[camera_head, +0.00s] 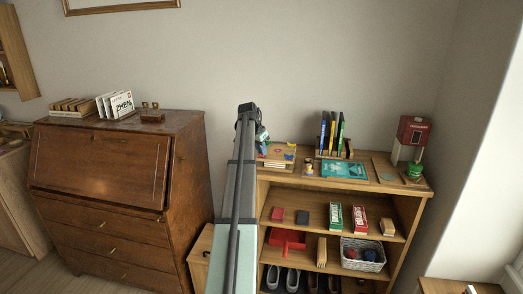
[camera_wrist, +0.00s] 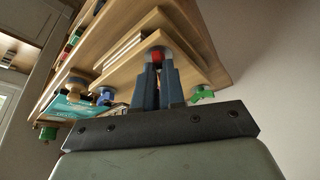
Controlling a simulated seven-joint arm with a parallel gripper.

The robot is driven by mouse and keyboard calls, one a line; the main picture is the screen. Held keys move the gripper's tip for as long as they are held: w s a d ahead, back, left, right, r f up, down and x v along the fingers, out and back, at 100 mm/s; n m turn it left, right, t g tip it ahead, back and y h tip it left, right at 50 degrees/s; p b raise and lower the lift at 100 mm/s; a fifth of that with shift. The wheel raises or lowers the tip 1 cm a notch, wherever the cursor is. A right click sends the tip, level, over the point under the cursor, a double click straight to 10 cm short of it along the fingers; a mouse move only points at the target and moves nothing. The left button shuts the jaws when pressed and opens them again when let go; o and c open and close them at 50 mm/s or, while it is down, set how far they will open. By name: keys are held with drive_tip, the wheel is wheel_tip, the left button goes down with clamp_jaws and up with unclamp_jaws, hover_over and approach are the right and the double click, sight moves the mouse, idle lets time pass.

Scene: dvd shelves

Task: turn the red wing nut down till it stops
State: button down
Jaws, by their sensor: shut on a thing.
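The red wing nut (camera_wrist: 155,52) is at my fingertips in the wrist view, and the fingers cover most of it. My gripper (camera_wrist: 156,65) is shut on it, with a blue-grey finger on each side. The wing nut is at a wooden board (camera_wrist: 188,68); its height on its post cannot be made out. A blue wing nut (camera_wrist: 105,96) and a green one (camera_wrist: 202,93) are to either side of my fingers. In the head view the board (camera_head: 282,148) lies on the shelf top, and my arm hides most of the gripper.
Upright DVD cases (camera_head: 332,132), a teal case (camera_head: 343,169) and a red and white box (camera_head: 411,138) stand or lie on the shelf top (camera_head: 385,183) to the right. A wooden bureau (camera_head: 120,165) is at the left. The air above the shelf is clear.

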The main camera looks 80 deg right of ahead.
drive_tip(key=c, duration=1.2)
unclamp_jaws()
drive_tip(key=v, duration=1.4)
drive_tip(key=shift+f, duration=0.1)
